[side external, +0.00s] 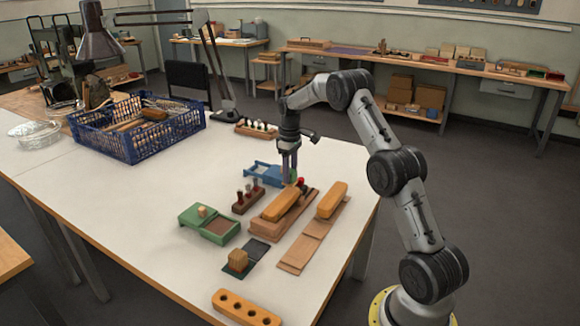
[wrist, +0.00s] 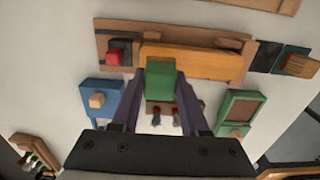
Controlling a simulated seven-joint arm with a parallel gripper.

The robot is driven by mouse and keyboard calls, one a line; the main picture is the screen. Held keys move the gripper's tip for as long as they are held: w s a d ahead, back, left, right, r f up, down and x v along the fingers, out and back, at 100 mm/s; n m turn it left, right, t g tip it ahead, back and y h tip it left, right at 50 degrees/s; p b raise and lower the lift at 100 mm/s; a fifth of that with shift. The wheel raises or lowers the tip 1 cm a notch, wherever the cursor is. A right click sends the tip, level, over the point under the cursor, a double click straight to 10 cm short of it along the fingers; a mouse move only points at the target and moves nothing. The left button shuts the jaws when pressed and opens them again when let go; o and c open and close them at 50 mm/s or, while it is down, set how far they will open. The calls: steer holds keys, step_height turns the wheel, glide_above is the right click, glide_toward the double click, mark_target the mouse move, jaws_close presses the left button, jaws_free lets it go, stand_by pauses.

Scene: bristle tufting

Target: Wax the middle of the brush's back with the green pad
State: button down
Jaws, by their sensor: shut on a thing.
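The green pad (wrist: 160,80) is between the two fingers of my gripper (wrist: 160,90), which is shut on it. In the side view the gripper (side external: 289,168) points down over the far end of the held brush, with a bit of green between its fingers. The brush (side external: 281,204) is an orange-tan wooden bar lying in a wooden fixture (side external: 262,232). In the wrist view the pad overlaps the brush (wrist: 205,65) left of its middle. The pad hides part of the brush there, and I cannot tell whether they touch.
A red knob (wrist: 113,58) sits at the fixture's left end in the wrist view. A blue tray (side external: 264,174), a green tray (side external: 194,219) and a dark peg rack (side external: 248,197) stand close by. A second brush-like bar (side external: 331,201) lies on boards at right. A blue basket (side external: 138,143) stands behind.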

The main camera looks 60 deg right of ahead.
step_height(320, 180, down, 3)
steer(key=shift+r, duration=0.1)
steer(key=shift+a, duration=0.75)
steer(key=shift+a+f, duration=0.2)
steer(key=shift+a, duration=4.45)
steer(key=shift+d, duration=5.3)
steer(key=shift+d+r, duration=0.2)
steer(key=shift+r, duration=0.05)
steer(key=shift+a+r, duration=0.1)
steer(key=shift+r, duration=3.75)
